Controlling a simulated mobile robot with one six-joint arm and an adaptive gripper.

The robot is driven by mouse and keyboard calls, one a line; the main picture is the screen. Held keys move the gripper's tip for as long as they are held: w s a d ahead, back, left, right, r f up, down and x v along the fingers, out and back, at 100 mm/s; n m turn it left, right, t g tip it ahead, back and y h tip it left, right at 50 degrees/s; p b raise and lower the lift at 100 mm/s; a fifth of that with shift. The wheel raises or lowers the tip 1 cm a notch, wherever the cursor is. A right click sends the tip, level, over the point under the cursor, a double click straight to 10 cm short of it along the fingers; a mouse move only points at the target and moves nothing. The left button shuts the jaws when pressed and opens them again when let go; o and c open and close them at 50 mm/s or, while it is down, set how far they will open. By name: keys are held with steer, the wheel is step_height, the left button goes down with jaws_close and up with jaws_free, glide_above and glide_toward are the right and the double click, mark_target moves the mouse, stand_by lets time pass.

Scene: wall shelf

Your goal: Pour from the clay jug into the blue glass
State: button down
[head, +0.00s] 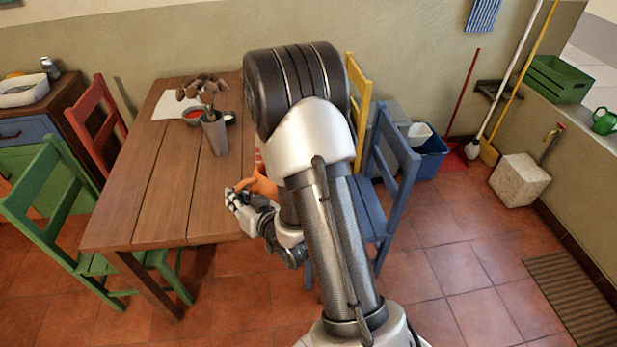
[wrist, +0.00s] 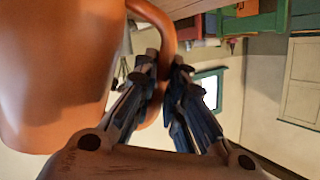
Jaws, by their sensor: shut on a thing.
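The orange-brown clay jug (head: 262,184) is at the right side of the wooden table, mostly hidden behind my arm in the head view. In the wrist view the jug's body (wrist: 50,70) fills the left side, and its curved handle runs between my fingers. My gripper (head: 238,197) is shut on that handle; its fingertips (wrist: 164,64) show on both sides of it. I cannot tell from these views how far the jug is tilted or whether it touches the table. I see no blue glass in either view; my arm covers part of the table.
The wooden table (head: 160,190) holds a grey pot (head: 215,137) with brown stems, a bowl with red contents (head: 194,116) and a white sheet (head: 172,104). Green (head: 45,185), red (head: 98,120), blue (head: 394,150) and yellow (head: 358,95) chairs surround it. The table's near left is clear.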

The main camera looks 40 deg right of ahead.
mark_target(253, 179)
steer(key=shift+d+r+m, duration=0.4)
steer(key=shift+d+r, duration=0.1)
steer(key=shift+r, duration=0.15)
steer(key=d+r+m+p, duration=0.1)
steer(key=p, duration=0.1)
steer(key=d+r+m+y+p, duration=0.1)
steer(key=d, duration=0.1)
steer(key=shift+p, duration=0.35)
steer(key=shift+d+r+m+t+y+p, duration=0.1)
steer(key=shift+d+m+t+y+p, duration=0.3)
steer(key=shift+m, duration=0.3)
steer(key=shift+d+r+p, duration=0.25)
steer(key=shift+p, duration=0.15)
steer(key=shift+r+m, duration=0.15)
steer(key=shift+m, duration=0.15)
steer(key=shift+s+d+r+y+p, duration=0.1)
steer(key=shift+d+r+y+p, duration=0.1)
steer(key=shift+y+p, duration=0.15)
steer(key=shift+d+r+m+p, duration=0.2)
steer(key=shift+r+m+p, duration=0.2)
steer(key=shift+r+p, duration=0.2)
steer(key=shift+d+r+m+y+p, duration=0.25)
steer(key=shift+d+r+m+p, duration=0.65)
steer(key=shift+r+p, duration=0.2)
stand_by(2.5)
